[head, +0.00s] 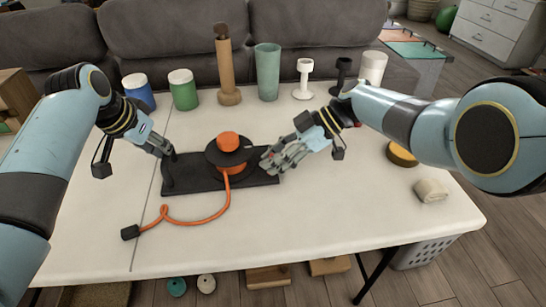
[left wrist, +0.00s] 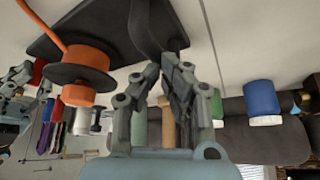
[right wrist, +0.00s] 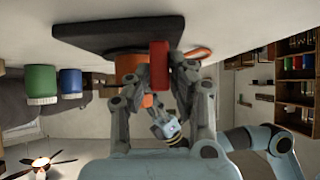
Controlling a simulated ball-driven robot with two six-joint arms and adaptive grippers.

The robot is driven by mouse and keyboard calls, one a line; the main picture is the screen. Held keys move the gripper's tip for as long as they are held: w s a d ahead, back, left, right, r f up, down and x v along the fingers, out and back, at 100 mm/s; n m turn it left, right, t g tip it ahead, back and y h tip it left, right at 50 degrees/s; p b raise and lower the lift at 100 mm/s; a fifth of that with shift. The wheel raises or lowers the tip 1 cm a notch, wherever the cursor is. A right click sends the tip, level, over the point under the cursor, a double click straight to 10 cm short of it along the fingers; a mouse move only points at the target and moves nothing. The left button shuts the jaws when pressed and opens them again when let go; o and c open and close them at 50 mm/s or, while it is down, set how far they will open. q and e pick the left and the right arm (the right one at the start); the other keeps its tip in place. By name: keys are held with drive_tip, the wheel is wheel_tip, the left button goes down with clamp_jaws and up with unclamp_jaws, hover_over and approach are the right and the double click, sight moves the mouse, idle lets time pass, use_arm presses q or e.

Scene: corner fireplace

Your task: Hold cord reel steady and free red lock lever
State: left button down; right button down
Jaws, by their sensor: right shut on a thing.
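The cord reel (head: 229,150), black discs with an orange hub and knob, sits on a black base plate (head: 205,200). In the left wrist view the reel (left wrist: 85,62) is left of the fingers. A dark upright handle (head: 168,174) rises at the plate's left end. My left gripper (head: 167,152) is at this handle; its fingertips (left wrist: 160,68) meet the handle's end (left wrist: 150,25), and their grip is unclear. My right gripper (head: 266,164) is at the reel's right. In the right wrist view its fingers (right wrist: 165,75) are shut on the red lock lever (right wrist: 159,62).
An orange cord (head: 215,212) runs from the reel to a black plug (head: 130,232) at front left. Jars, a wooden mill (head: 225,70) and a green tumbler (head: 267,72) stand along the back. A yellow-topped disc (head: 401,153) and folded cloth (head: 431,190) lie right.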

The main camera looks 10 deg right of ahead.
use_arm(q)
drive_tip(key=shift+s+d+f, duration=0.1)
drive_tip(key=shift+f, duration=0.1)
use_arm(e)
drive_tip(key=shift+s, duration=0.1)
drive_tip(key=c, duration=1.2)
unclamp_jaws()
drive_tip(key=shift+a, duration=0.1)
drive_tip(key=v, duration=1.2)
